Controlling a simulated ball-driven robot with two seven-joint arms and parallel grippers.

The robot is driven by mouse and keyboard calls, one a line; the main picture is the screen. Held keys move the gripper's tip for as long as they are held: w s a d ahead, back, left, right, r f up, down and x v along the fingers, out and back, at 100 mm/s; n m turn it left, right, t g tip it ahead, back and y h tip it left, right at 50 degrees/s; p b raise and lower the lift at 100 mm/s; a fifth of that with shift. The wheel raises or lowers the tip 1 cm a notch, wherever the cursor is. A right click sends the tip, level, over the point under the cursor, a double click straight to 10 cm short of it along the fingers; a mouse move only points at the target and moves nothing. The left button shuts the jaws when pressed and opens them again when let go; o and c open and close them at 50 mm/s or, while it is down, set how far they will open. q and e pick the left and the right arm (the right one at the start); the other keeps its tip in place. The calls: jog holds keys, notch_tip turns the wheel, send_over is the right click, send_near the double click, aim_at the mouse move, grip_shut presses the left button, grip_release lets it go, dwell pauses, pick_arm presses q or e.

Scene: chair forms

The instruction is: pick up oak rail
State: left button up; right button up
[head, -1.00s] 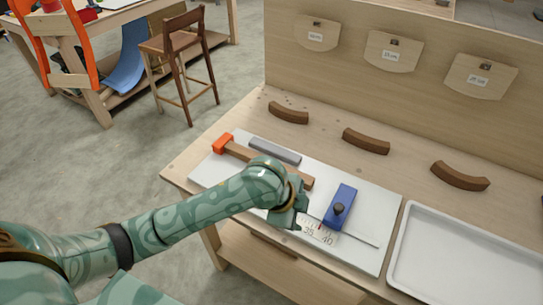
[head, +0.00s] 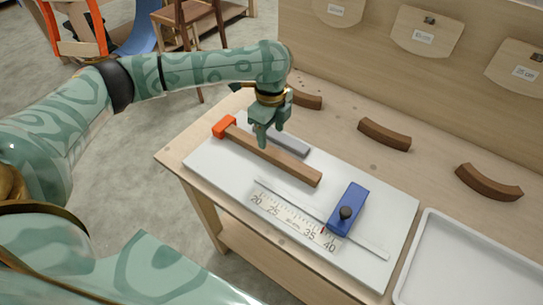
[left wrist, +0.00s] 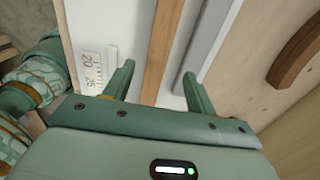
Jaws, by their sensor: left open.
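The oak rail (head: 280,161) is a straight brown bar lying on a white board (head: 205,160), its left end against an orange-red block (head: 224,127). My left gripper (head: 264,138) is above the rail near its left half, pointing down. In the left wrist view the rail (left wrist: 162,45) runs between the two open fingers (left wrist: 155,85), with nothing held. A grey bar (head: 290,141) lies just behind the rail, and it also shows close to the right finger in the left wrist view (left wrist: 205,40). My right gripper is not in view.
A blue block with a black knob (head: 350,203) sits on the board beside a printed scale (head: 290,213). Several curved brown pieces (head: 384,135) lie along the back of the bench. A white tray (head: 425,225) stands at the right. A stool and another bench are at the back left.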

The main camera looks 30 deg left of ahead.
aim_at(270, 150)
pick_arm(q)
jog(key=shift+f, duration=0.95)
notch_tip(270, 150, down, 5)
jog(key=b, duration=0.3)
jog(key=shift+s+f, duration=0.15)
grip_shut()
